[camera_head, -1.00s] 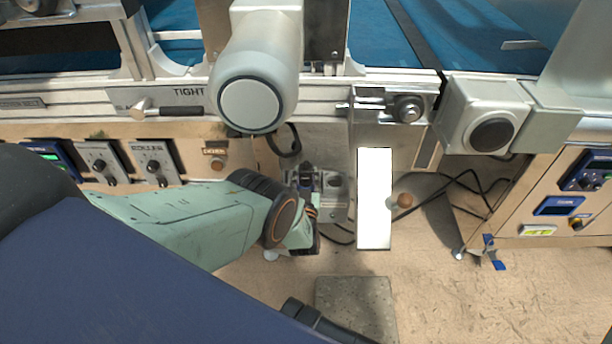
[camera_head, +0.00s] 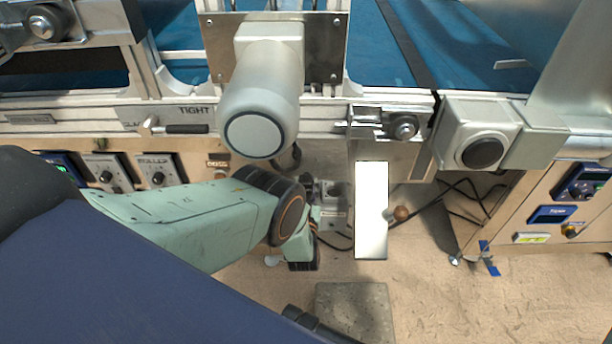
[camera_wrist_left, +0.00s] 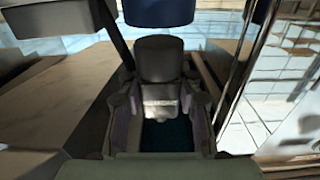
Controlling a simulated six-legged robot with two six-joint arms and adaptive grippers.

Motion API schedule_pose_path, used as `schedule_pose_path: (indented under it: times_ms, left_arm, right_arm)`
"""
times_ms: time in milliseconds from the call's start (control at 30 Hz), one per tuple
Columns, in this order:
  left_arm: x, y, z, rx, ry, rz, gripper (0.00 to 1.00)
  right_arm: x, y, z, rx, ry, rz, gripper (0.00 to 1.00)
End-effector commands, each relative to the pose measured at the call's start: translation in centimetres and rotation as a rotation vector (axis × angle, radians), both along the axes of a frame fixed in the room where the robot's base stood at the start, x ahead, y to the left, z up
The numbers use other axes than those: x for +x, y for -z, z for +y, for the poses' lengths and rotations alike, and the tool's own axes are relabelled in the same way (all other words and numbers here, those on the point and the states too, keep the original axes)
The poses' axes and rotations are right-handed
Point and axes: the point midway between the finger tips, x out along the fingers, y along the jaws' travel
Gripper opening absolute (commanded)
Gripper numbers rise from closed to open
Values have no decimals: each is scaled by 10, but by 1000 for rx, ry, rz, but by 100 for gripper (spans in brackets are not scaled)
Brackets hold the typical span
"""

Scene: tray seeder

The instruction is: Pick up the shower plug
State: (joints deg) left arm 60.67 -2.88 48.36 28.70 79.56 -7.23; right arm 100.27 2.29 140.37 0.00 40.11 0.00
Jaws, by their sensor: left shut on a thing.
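A dark, block-shaped piece that looks like the shower plug (camera_wrist_left: 159,58) is in the left wrist view, with a paler grey part below it. My left gripper (camera_wrist_left: 160,100) is shut on it, with a finger on each side. In the head view my left gripper (camera_head: 307,228) hangs at the end of the green arm, in front of the machine's lower panel. There the arm and wrist hide the plug. A blue part (camera_wrist_left: 160,11) shows just beyond the plug; I cannot tell whether they touch. My right gripper is not in view.
A grey socket plate (camera_head: 334,192) is just right of my gripper. A bright white panel (camera_head: 371,210) and a brown round knob (camera_head: 401,213) are farther right, with loose black cables (camera_head: 462,190). A grey slab (camera_head: 352,305) lies on the open floor below.

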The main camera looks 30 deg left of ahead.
Motion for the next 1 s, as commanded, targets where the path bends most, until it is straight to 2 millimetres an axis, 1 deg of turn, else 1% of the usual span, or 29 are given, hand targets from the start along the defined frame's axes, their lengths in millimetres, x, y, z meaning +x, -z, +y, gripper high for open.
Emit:
schedule_pose_path:
  times_ms: [33, 300, 500, 600, 700, 800, 900, 1000]
  left_arm:
    - [-9, -4, -5, 0, 1, -1, 0]
    - [-63, -4, -31, -1, 1, -2, 0]
    - [-100, -3, -49, -1, 0, -3, 0]
    - [-113, -3, -55, 0, -1, -4, 0]
    - [-123, -2, -60, 0, -1, -4, 0]
    - [-129, -2, -62, 0, -1, -5, 0]
    - [-129, -2, -62, 1, -2, -6, 0]
    - [-125, -1, -60, 1, -2, -6, 0]
  right_arm:
    - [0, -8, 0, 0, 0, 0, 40]
    - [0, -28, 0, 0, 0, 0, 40]
    - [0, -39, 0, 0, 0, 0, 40]
    - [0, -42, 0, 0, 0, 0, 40]
    - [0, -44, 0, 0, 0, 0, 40]
    - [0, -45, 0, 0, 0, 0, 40]
    - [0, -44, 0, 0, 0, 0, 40]
    - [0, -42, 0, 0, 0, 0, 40]
